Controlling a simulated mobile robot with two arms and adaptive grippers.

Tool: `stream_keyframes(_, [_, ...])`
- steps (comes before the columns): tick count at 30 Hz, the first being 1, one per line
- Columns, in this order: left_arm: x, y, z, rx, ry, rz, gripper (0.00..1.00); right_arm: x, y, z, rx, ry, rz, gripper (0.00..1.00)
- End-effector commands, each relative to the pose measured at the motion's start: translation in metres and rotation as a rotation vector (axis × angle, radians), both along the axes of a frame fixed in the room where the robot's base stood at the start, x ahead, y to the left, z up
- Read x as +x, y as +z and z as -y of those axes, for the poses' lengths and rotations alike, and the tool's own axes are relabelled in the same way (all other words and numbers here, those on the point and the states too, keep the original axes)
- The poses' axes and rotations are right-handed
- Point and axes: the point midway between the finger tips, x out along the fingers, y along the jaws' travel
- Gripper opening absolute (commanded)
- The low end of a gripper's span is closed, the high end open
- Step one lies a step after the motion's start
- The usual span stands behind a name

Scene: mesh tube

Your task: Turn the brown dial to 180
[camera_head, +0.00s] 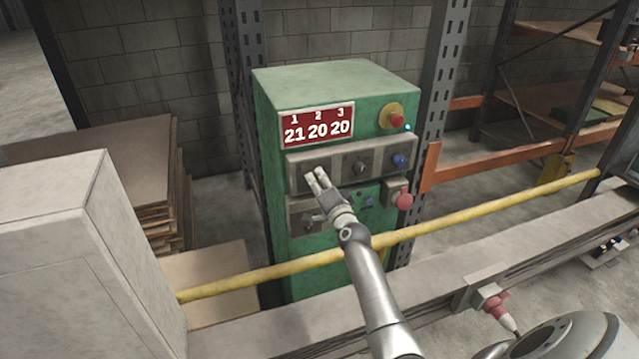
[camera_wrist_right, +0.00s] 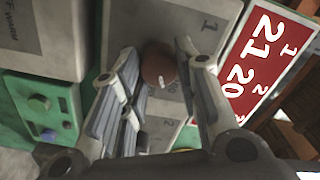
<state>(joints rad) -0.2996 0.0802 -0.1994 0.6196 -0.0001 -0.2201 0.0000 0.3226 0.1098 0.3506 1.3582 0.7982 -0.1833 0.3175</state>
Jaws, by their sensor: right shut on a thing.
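The green control box (camera_head: 278,190) stands behind a yellow rail. Its red display (camera_head: 316,126) reads 21 under 1, 20 under 2 and 20 under 3; part of it also shows in the wrist view (camera_wrist_right: 259,50). My right gripper (camera_head: 316,177) reaches the left end of the upper grey dial panel. In the wrist view its fingers (camera_wrist_right: 158,62) are shut on the brown dial (camera_wrist_right: 158,70), beside the panel's number 1. A small pale mark shows on the dial's face. My fingers hide the dial in the head view. My left gripper is out of view.
A dark dial (camera_head: 361,167) and a blue dial (camera_head: 399,160) sit to the right on the same panel. A red emergency button (camera_head: 396,120) is above them. The yellow rail (camera_head: 425,228) crosses in front of the box. A pale cabinet (camera_head: 70,270) stands at left.

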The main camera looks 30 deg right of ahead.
Motion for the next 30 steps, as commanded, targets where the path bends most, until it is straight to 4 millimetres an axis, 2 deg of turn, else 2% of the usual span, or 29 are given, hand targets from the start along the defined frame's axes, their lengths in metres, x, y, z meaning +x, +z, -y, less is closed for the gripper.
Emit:
stream_keyframes(6, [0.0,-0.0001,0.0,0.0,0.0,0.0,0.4,-0.0002,-0.0009,0.0007,0.183,-0.001,0.043,0.06])
stream_keyframes(15, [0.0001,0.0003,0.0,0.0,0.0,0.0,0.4,-0.0002,-0.0017,0.0006,0.361,-0.001,0.086,0.06])
stream_keyframes(30, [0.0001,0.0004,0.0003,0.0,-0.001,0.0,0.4,-0.0003,-0.0021,0.0009,0.442,-0.001,0.106,0.06])
